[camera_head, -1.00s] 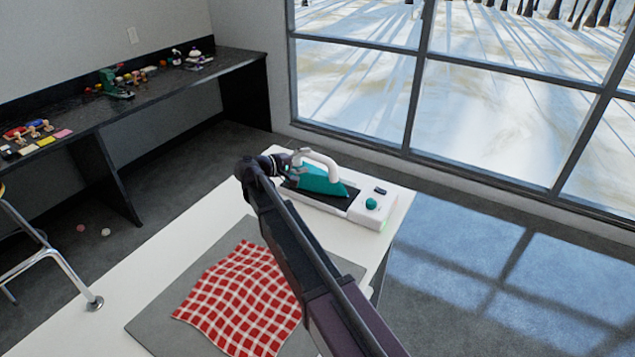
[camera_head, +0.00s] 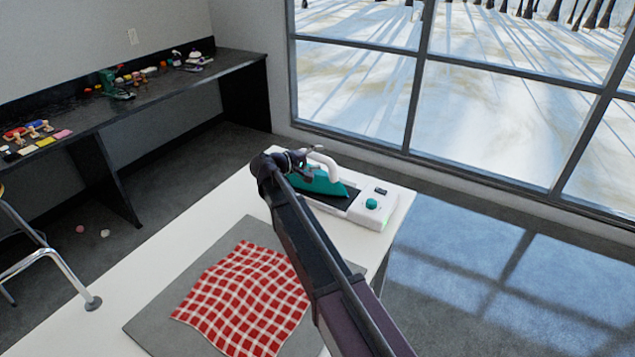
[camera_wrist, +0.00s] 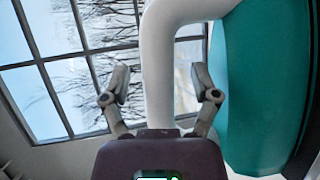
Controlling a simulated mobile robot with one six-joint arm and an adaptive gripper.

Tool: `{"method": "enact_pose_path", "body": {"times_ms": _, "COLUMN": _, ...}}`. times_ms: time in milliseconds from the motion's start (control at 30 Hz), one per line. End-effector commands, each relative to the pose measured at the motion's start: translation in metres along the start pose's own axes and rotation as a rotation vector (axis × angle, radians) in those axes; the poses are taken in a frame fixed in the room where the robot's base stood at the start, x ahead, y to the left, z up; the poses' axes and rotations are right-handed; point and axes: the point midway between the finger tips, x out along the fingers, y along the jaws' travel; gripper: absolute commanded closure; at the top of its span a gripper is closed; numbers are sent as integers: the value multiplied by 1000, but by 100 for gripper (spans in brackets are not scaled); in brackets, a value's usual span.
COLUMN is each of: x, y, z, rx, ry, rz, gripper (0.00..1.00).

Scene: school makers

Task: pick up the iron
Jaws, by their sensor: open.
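The iron (camera_head: 325,187) has a teal body and a white looped handle, and sits on a white base with a dark plate (camera_head: 388,203) at the far end of the white table. My gripper (camera_head: 300,158) is at the handle's left end in the head view, partly covering the iron. In the wrist view, my gripper (camera_wrist: 160,88) is open, with one finger on each side of the white handle (camera_wrist: 158,70). The teal body (camera_wrist: 262,85) fills the right side there. Whether the fingers touch the handle I cannot tell.
A red checked cloth (camera_head: 243,300) lies on a grey mat (camera_head: 150,322) on the table (camera_head: 75,318). A dark bench (camera_head: 75,118) with several small items runs along the left wall. A stool (camera_head: 50,262) stands at left. Large windows (camera_head: 480,120) are behind.

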Motion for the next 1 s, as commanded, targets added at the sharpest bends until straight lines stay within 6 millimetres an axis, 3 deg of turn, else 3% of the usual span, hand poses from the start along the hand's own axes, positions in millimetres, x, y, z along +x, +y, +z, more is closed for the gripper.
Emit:
{"method": "enact_pose_path", "body": {"times_ms": 67, "x": 0, "y": 0, "z": 0, "rx": 0, "ry": 0, "rz": 0, "gripper": 25}}
{"method": "enact_pose_path", "body": {"times_ms": 300, "x": 0, "y": 0, "z": 0, "rx": 0, "ry": 0, "rz": 0, "gripper": 96}}
{"method": "enact_pose_path", "body": {"times_ms": 333, "x": 0, "y": 0, "z": 0, "rx": 0, "ry": 0, "rz": 0, "gripper": 100}}
{"method": "enact_pose_path", "body": {"times_ms": 1000, "x": -2, "y": 9, "z": 0, "rx": 0, "ry": 0, "rz": 2, "gripper": 100}}
